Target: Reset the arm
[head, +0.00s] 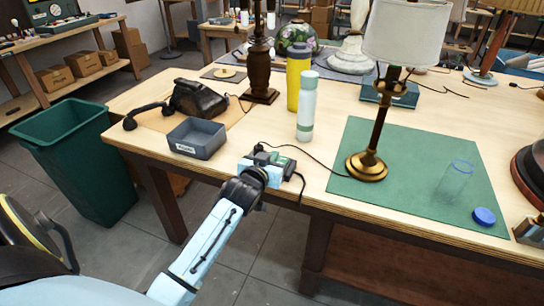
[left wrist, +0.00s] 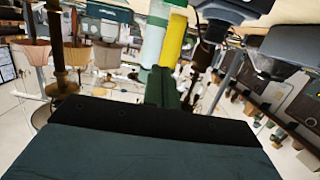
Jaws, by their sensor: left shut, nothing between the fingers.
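My left arm (head: 215,235) reaches in from the bottom left of the head view. Its gripper (head: 284,161) is at the front edge of the wooden table, just right of the grey tray (head: 196,139). The fingers are shut with nothing between them; they also show in the left wrist view (left wrist: 162,88). A brass lamp with a white shade (head: 404,32) stands upright on the green mat (head: 420,190), to the right of and apart from the gripper. A dark cord runs from the lamp's side toward the gripper; whether they touch is unclear. My right gripper is not in view.
A white-green bottle (head: 307,108) and a yellow bottle (head: 297,75) stand behind the gripper. A black telephone (head: 198,99) sits behind the tray. A clear glass (head: 455,180) and blue lid (head: 484,216) are on the mat. A green bin (head: 80,160) stands left of the table.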

